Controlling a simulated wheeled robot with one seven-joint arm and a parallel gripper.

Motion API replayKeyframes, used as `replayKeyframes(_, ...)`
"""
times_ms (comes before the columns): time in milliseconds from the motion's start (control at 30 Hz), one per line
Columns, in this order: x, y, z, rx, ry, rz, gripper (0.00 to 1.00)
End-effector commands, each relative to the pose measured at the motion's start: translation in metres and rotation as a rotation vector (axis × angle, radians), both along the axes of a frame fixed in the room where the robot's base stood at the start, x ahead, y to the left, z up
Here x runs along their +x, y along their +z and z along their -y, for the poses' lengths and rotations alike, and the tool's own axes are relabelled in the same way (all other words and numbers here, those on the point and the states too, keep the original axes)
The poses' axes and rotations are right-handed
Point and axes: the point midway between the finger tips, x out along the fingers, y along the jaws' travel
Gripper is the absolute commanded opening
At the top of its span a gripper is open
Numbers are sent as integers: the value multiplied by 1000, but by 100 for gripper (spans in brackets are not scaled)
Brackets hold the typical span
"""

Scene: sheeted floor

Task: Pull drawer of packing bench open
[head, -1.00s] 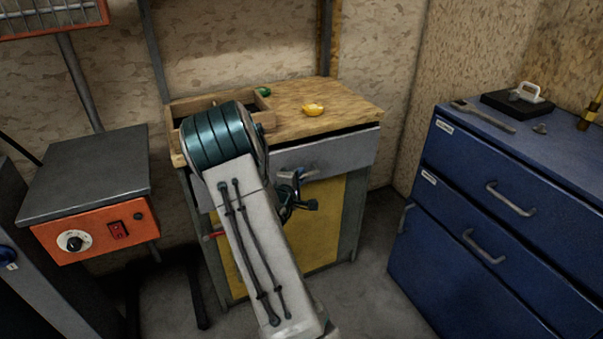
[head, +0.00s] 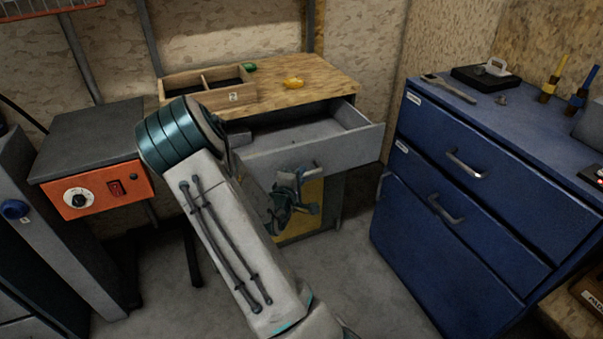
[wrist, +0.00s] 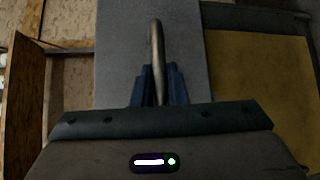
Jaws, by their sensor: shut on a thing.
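The packing bench (head: 315,80) has a wooden top, a grey drawer and a yellow lower panel. Its drawer (head: 345,150) stands pulled out, and its inside shows below the top. A grey box-like thing lies at the left inside it, partly hidden. My gripper (head: 300,178) is at the drawer front, shut on the drawer handle (wrist: 157,60). In the wrist view the fingers (wrist: 158,85) sit on either side of the handle bar, with the grey drawer front behind it. My arm hides the left part of the drawer front.
A wooden divided tray (head: 228,96), a yellow thing (head: 293,83) and a green thing (head: 249,67) lie on the bench top. A blue drawer cabinet (head: 430,200) stands close on the right. An orange-fronted unit (head: 105,190) stands on the left. Bare floor shows in front.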

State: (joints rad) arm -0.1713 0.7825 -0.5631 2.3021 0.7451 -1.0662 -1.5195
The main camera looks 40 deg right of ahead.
Motion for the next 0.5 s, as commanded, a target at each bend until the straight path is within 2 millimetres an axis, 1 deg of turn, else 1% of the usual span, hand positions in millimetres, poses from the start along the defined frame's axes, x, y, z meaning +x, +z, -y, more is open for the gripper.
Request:
replayKeyframes(33, 2, 0, -2, 0, 8, 0, 0)
replayKeyframes(367, 0, 0, 0, 1, 4, 1, 0)
replayKeyframes(400, 0, 0, 0, 1, 4, 1, 21)
replayKeyframes(433, 0, 0, 0, 1, 4, 1, 29)
replayKeyframes(467, 0, 0, 1, 1, 3, 1, 34)
replayKeyframes(500, -1, 0, 1, 2, 1, 0, 34)
